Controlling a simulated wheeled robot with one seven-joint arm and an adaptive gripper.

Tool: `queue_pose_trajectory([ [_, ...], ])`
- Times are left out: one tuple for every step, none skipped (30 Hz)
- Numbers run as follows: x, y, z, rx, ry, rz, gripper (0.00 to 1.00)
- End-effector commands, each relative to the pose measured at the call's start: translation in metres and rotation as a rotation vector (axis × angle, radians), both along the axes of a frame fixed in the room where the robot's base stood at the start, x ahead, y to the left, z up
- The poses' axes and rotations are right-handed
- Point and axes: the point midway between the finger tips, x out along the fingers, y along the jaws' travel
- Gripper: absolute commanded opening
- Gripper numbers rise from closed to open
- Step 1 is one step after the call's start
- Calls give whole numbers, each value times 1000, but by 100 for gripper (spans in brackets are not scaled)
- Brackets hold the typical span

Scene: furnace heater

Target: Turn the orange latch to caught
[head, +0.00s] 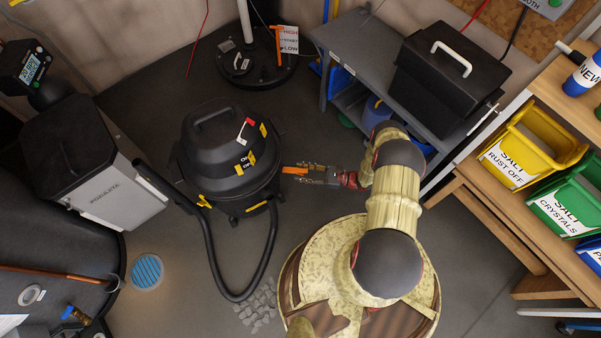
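An orange bar (294,170), which looks like the latch, shows at the right side of the black canister vacuum (225,150). My gripper (303,175) points left toward the vacuum, with its fingertips at the orange bar. The bar overlaps the upper finger; I cannot tell whether the fingers touch it or hold it. The finger opening is too small to judge. Another orange lever (278,45) stands upright on the round base at the back, beside a card reading HIGH and LOW. Yellow clips (204,201) also sit on the vacuum's rim.
The vacuum's hose (212,262) loops over the floor in front. A grey metal box (85,165) stands left. A grey bench (350,50) with a black toolbox (450,70) is at the back right. Wooden shelves with a yellow bin (535,148) stand right. Floor between vacuum and bench is clear.

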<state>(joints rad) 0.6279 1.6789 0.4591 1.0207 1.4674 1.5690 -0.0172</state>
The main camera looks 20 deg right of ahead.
Motion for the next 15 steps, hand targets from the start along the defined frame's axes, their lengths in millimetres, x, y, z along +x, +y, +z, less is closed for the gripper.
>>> queue_pose_trajectory([
  [1, 3, -1, 1, 1, 2, 39],
  [2, 5, 0, 1, 1, 2, 39],
  [2, 6, 0, 1, 1, 2, 39],
  [2, 6, 0, 1, 1, 1, 39],
  [3, 6, 0, 1, 1, 1, 39],
  [3, 6, 0, 1, 1, 1, 39],
  [3, 6, 0, 1, 1, 1, 39],
  [3, 6, 0, 1, 1, 1, 39],
  [3, 6, 0, 1, 1, 1, 39],
  [3, 6, 0, 1, 1, 1, 39],
  [3, 6, 0, 0, 0, 1, 39],
  [3, 6, 0, 0, 0, 1, 37],
  [3, 6, 0, 0, 0, 1, 35],
  [3, 6, 0, 0, 0, 1, 33],
  [3, 6, 0, 0, 0, 1, 31],
])
